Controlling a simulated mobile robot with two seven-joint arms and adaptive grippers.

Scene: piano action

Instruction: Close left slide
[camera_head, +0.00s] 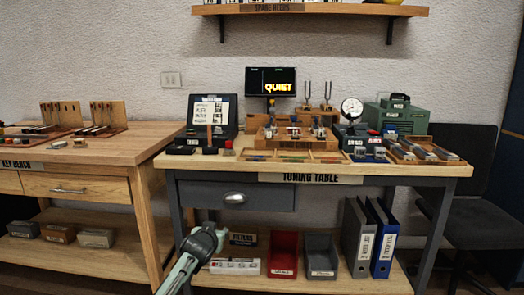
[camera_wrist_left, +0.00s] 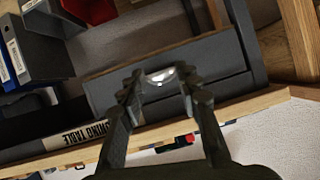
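A dark grey drawer (camera_head: 270,195) with a silver cup handle (camera_head: 235,198) sits under the left part of the tuning table (camera_head: 400,169). How far it stands out is hard to tell. No label reading left slide is visible. My left gripper (camera_head: 220,234) is below the drawer front in the head view, apart from the handle there. In the left wrist view, the drawer (camera_wrist_left: 218,62) and handle (camera_wrist_left: 160,76) appear beyond and between the spread fingers (camera_wrist_left: 160,88). The gripper is open and empty. My right gripper is not in view.
A lower shelf holds a red bin (camera_head: 283,255), a grey bin (camera_head: 321,257) and upright binders (camera_head: 383,240). The key bench (camera_head: 110,160) stands to the left. Tuning tools and a monitor (camera_head: 271,82) occupy the tabletop.

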